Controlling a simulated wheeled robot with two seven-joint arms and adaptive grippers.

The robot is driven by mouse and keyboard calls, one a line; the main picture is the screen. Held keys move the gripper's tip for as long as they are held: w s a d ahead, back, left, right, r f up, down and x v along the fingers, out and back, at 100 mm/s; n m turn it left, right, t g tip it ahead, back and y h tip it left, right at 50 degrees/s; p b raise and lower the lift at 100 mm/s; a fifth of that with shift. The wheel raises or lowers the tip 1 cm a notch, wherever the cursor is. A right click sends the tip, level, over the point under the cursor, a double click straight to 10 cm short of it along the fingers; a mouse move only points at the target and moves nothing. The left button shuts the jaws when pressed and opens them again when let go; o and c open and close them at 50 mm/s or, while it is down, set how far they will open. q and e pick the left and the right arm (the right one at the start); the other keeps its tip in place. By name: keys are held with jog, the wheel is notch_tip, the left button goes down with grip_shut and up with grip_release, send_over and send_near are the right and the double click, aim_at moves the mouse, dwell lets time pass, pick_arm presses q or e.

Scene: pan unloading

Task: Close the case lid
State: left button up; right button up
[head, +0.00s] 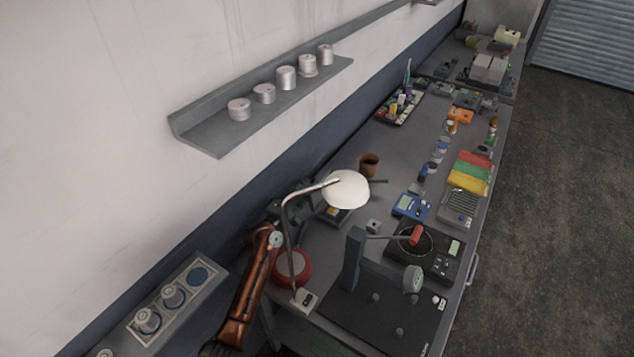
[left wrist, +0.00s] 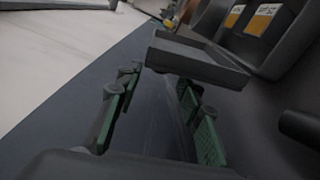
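My left gripper (head: 286,208) is at the wall side of the bench, behind the lamp, small and partly hidden in the head view. In the left wrist view the gripper (left wrist: 160,80) is open, its green-padded fingers well apart with nothing between them. Ahead of the fingertips is a dark grey, shallow, rimmed part (left wrist: 195,58); I cannot tell whether it is the case lid. Beside it is a dark body with orange-and-white labels (left wrist: 262,18). In the head view a dark box with a yellowish patch (head: 336,214) lies partly hidden under the lamp head. My right gripper is not in view.
A desk lamp (head: 346,189) with a red base (head: 292,268) stands close to my left arm. A brown cup (head: 368,165) is behind it. A wall shelf (head: 215,139) holds several spools.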

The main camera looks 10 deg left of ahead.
aim_at(313, 181)
pick_arm(q)
jog(key=shift+b+x, duration=0.4)
jog(key=shift+x, duration=2.3)
jog(key=shift+c, duration=0.5)
grip_shut()
